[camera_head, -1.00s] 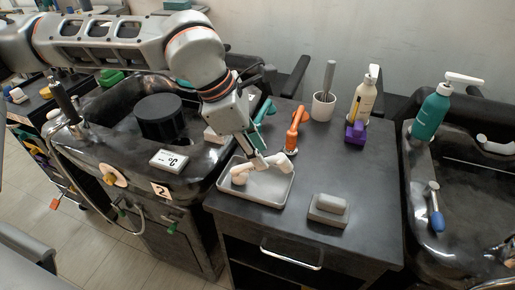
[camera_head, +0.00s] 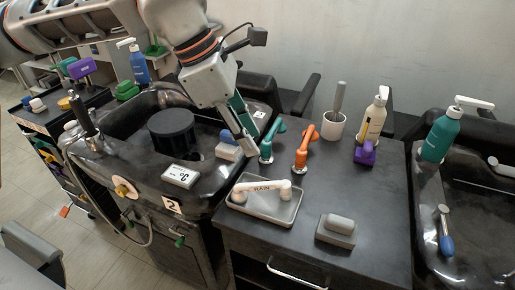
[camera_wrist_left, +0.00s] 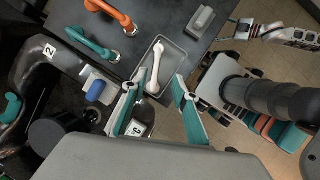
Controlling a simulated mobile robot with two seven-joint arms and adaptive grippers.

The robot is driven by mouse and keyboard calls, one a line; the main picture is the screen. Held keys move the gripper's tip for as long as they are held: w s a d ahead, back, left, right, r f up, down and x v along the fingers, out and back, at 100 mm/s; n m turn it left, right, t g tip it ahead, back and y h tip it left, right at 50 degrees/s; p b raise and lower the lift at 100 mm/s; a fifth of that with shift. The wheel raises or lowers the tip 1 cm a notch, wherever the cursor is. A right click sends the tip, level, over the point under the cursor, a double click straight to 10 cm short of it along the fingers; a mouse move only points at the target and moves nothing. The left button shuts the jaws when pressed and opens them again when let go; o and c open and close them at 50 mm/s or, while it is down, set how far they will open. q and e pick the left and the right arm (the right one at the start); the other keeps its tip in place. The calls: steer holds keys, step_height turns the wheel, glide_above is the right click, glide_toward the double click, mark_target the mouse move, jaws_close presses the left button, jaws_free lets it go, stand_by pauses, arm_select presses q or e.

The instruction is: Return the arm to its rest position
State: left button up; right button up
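My left gripper (camera_head: 249,148) is empty above the rear left edge of the dark counter, apart from the tray. In the left wrist view its two teal-padded fingers (camera_wrist_left: 155,84) are spread wide. A white handle marked RAIN (camera_head: 263,188) lies in the shallow grey tray (camera_head: 280,217); it also shows in the wrist view (camera_wrist_left: 156,62), beyond the open fingers. What looks like my right gripper (camera_wrist_left: 240,29) shows small at the wrist view's upper right; its opening is unclear.
Teal (camera_head: 267,150) and orange (camera_head: 302,148) handles stand behind the tray. A grey block (camera_head: 336,232) sits at its right. A white cup (camera_head: 333,126), a cream pump bottle (camera_head: 372,118) and a purple piece (camera_head: 365,154) stand farther back. The black basin (camera_head: 92,150) lies left.

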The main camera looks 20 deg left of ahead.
arm_select(q)
steer(key=shift+s+a+r, duration=0.15)
steer(key=shift+a+r, duration=0.1)
steer(key=shift+r, duration=0.4)
